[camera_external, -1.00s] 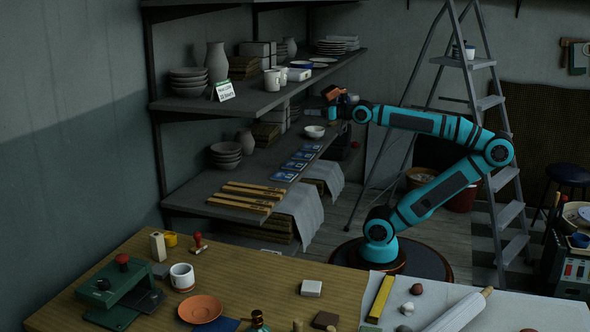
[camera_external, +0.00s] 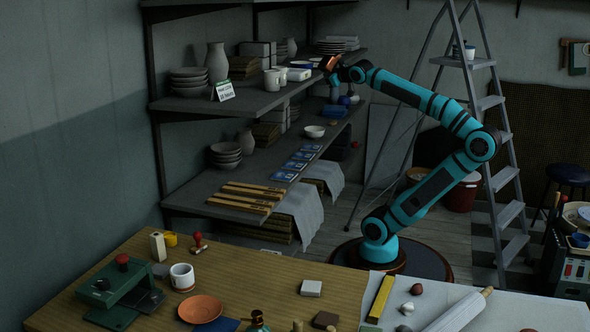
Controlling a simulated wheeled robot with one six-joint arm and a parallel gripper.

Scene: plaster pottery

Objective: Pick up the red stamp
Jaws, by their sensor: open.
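The red stamp (camera_external: 198,243) stands on the wooden table at the left, with a red handle and a small base.
A green press (camera_external: 121,283) with a red knob stands on the table's left side. An orange saucer (camera_external: 200,309) is at the front. The shelves (camera_external: 215,104) hold plates, jugs and mugs. A stepladder (camera_external: 488,102) stands behind my arm. The table's middle is mostly clear.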

